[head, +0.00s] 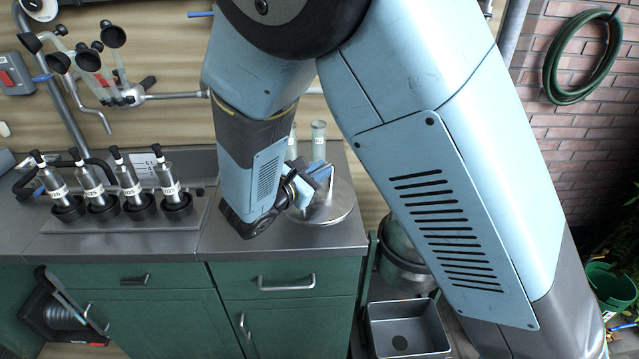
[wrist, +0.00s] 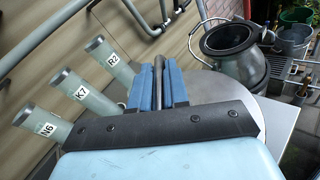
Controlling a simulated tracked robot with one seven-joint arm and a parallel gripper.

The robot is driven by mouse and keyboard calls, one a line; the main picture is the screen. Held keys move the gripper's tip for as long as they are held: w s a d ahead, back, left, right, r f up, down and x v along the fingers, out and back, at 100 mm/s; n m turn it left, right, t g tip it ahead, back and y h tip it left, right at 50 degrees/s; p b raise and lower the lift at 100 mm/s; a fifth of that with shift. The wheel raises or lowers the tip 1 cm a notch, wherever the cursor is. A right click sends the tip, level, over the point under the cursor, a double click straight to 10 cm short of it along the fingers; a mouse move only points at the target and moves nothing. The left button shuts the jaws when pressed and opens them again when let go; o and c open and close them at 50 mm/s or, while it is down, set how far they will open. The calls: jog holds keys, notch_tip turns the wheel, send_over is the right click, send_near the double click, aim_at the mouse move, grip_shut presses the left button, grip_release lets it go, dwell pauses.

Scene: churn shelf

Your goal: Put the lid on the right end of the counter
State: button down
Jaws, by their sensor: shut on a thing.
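The lid (head: 338,206) is a round grey metal disc at the right end of the counter (head: 225,240). It also shows in the wrist view (wrist: 275,118), partly hidden behind my gripper. My gripper (head: 320,172) is over the lid, its blue fingers closed on the lid's upright handle. In the wrist view the dark handle (wrist: 158,75) stands between the fingers (wrist: 160,88). The lid looks level and on or just above the counter top; I cannot tell whether it touches.
Labelled tubes R2 (wrist: 117,62), K7 (wrist: 87,92) and N6 (wrist: 45,124) stand close behind the lid. Several capped bottles (head: 130,185) stand in a rack at left.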

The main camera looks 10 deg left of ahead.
jog(key=shift+w+f, duration=0.2)
jog(key=shift+a+f, duration=0.1)
jog(key=shift+f, duration=1.5)
jog(key=c, duration=1.1)
grip_release()
jog(key=v, duration=1.2)
